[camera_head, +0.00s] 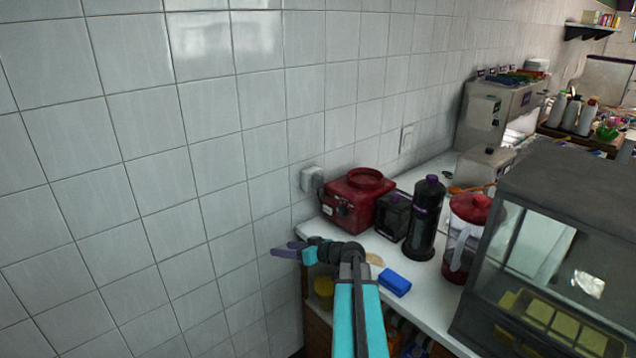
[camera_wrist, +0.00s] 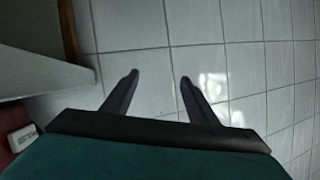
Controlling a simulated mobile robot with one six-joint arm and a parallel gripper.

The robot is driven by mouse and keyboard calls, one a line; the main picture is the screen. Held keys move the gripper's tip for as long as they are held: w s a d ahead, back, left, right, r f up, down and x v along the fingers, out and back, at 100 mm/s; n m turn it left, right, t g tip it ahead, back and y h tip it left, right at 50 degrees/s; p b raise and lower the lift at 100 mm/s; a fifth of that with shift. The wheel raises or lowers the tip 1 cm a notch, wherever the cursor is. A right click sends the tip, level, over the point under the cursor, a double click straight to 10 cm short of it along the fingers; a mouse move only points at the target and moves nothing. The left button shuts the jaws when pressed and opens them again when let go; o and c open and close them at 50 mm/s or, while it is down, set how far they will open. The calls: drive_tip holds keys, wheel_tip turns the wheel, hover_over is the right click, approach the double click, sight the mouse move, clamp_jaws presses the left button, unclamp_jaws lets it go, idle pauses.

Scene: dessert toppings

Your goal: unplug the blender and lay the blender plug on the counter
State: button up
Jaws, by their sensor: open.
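A white wall outlet (camera_head: 308,180) is on the tiles at the counter's left end. A small dark shape at its right side looks like a plug (camera_head: 318,184); I cannot tell which appliance its cord serves. A red appliance base (camera_head: 352,200) stands beside it on the white counter (camera_head: 428,288). A clear jug with a red lid (camera_head: 465,235) stands farther right; I cannot tell which is the blender. My gripper (camera_head: 287,250) is open and empty, below the outlet and off the counter's left end. In the wrist view its fingers (camera_wrist: 158,76) are apart before bare tiles.
A black box (camera_head: 393,216), a black bottle (camera_head: 425,218) and a blue block (camera_head: 395,283) are on the counter. A large dark glass-fronted case (camera_head: 550,240) fills the right. A second wall plate (camera_head: 406,139) is farther back. The wall at left is clear.

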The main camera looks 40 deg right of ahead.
sight(321, 184)
drive_tip(key=s+d+r+t+h, duration=0.1)
drive_tip(key=s+d+r, duration=0.1)
drive_tip(key=d+r, duration=0.3)
drive_tip(key=s+d+r+t+h, duration=0.2)
drive_tip(key=s+d+r, duration=0.1)
drive_tip(key=d+r, duration=0.3)
drive_tip(key=s+d+r+t+h+p, duration=0.1)
drive_tip(key=s+d+r, duration=0.1)
drive_tip(key=d+r, duration=0.3)
drive_tip(key=shift+s+d+r+h, duration=0.2)
drive_tip(key=shift+d+r+h, duration=0.1)
drive_tip(key=shift+d, duration=0.2)
drive_tip(key=shift+w, duration=0.15)
drive_tip(key=shift+w+d+p, duration=0.15)
drive_tip(key=shift+w+p, duration=2)
drive_tip(key=shift+w, duration=0.25)
drive_tip(key=shift+w+f+b, duration=0.15)
drive_tip(key=shift+f+b, duration=0.05)
drive_tip(key=shift+b, duration=0.2)
drive_tip(key=shift+w+d+b, duration=0.15)
drive_tip(key=shift+w+b, duration=1.35)
drive_tip(key=shift+b, duration=0.1)
drive_tip(key=shift+w+r, duration=0.15)
drive_tip(key=shift+w, duration=0.15)
